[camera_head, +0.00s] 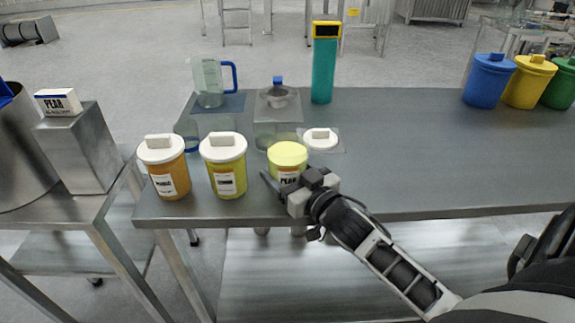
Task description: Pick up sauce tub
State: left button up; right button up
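Three sauce tubs stand in a row near the front left edge of the table. An orange tub (163,170) and a yellow-green tub (226,170) have white lids on. The third, a yellow tub labelled PEAR (287,156), has no white lid on, and its yellow top shows. My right gripper (283,186) is at the front of this pear tub, with a dark finger across its lower left front. The tub's lower part is hidden by the gripper, and I cannot tell whether the fingers grip it. My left gripper is not in view.
A white lid (320,138) lies behind the pear tub. Further back stand a blue-handled jug (210,82), a clear container (278,112) and a teal canister (324,70). Blue, yellow and green bins (488,82) stand far right. The table's right-centre (430,150) is clear.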

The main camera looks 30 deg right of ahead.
jog(key=c, duration=0.5)
jog(key=shift+r, duration=0.1)
jog(key=shift+c, duration=1.2)
jog(key=shift+r, duration=0.1)
